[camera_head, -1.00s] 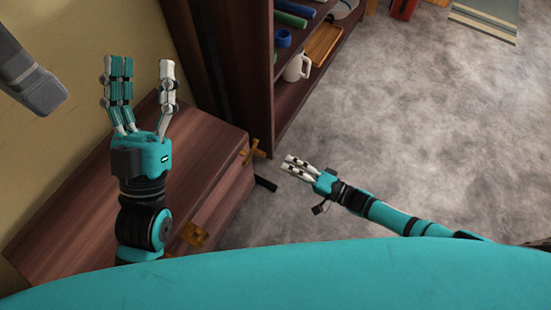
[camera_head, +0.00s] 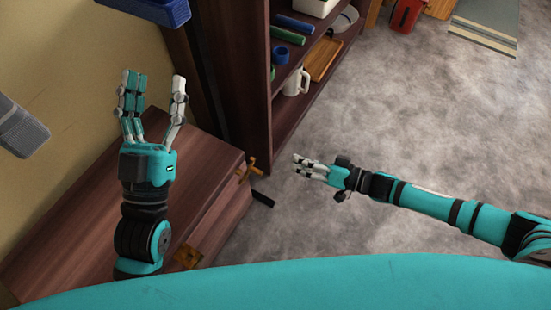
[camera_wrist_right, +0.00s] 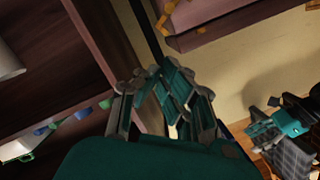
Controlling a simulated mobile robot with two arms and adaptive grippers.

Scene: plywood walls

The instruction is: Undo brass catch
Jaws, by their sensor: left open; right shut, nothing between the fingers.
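A brass catch (camera_head: 248,171) sits at the far front corner of the brown wooden chest (camera_head: 70,225). A second brass fitting (camera_head: 188,257) is on the chest's front, nearer me. Brass pieces also show at the top of the right wrist view (camera_wrist_right: 184,40). My left gripper (camera_head: 155,90) is open and empty above the chest, fingers pointing away from me. My right gripper (camera_head: 302,165) is shut and empty over the floor, right of the far catch and apart from it. Its fingers (camera_wrist_right: 152,80) meet in the right wrist view. I cannot tell the catch's exact state.
A dark wooden shelf (camera_head: 245,60) stands beyond the chest, holding a white mug (camera_head: 296,82) and a wooden tray (camera_head: 322,62). A black bar (camera_head: 262,198) projects beside the far catch. Grey floor (camera_head: 420,130) to the right is mostly clear.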

